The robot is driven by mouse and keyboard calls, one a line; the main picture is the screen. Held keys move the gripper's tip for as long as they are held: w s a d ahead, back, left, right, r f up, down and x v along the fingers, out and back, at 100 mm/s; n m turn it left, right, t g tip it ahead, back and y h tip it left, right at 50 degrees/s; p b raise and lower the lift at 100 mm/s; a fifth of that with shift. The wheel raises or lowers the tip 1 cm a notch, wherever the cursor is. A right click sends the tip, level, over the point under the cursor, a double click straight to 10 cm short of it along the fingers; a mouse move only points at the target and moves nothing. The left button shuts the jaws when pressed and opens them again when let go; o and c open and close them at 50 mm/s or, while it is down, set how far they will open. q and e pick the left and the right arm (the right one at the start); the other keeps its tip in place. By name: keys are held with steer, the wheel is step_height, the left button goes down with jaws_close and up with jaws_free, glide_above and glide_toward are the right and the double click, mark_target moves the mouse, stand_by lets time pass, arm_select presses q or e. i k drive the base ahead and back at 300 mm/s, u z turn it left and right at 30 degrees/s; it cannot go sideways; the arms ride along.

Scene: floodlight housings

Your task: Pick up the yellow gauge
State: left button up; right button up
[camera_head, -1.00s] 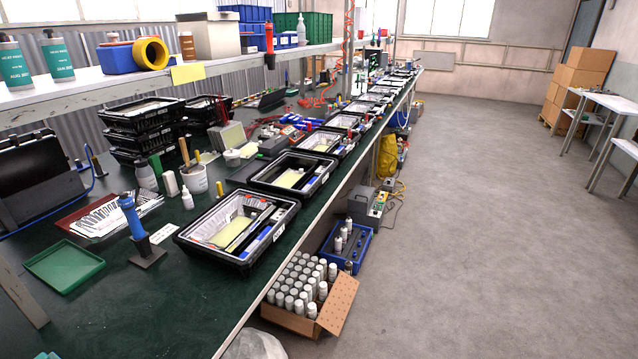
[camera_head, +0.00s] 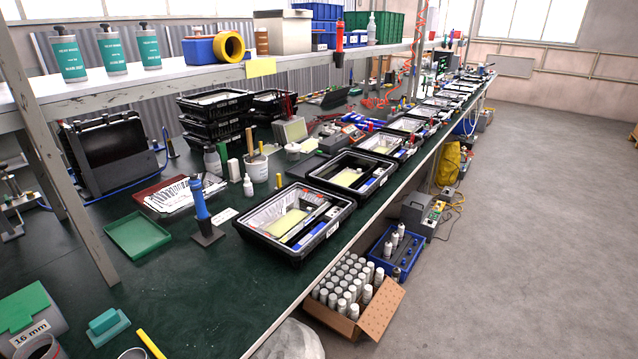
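A thin yellow bar (camera_head: 152,345) lies on the green bench top (camera_head: 190,290) at the bottom edge of the view, slanting and partly cut off by the frame; it may be the yellow gauge. A small upright yellow piece (camera_head: 278,182) stands farther back, beside the black housing (camera_head: 325,245). I cannot tell for sure which of them is the gauge. Neither of my grippers is in view.
Near the yellow bar are a teal block (camera_head: 108,326) and a grey-green piece marked 16 mm (camera_head: 30,322). A green tray (camera_head: 138,234) and a blue-handled tool on a black stand (camera_head: 201,205) lie beyond.

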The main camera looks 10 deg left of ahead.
mark_target(278, 177)
steer(key=k, duration=0.5)
steer(key=z, duration=0.85)
steer(key=i, duration=2.55)
steer(key=u, duration=3.45)
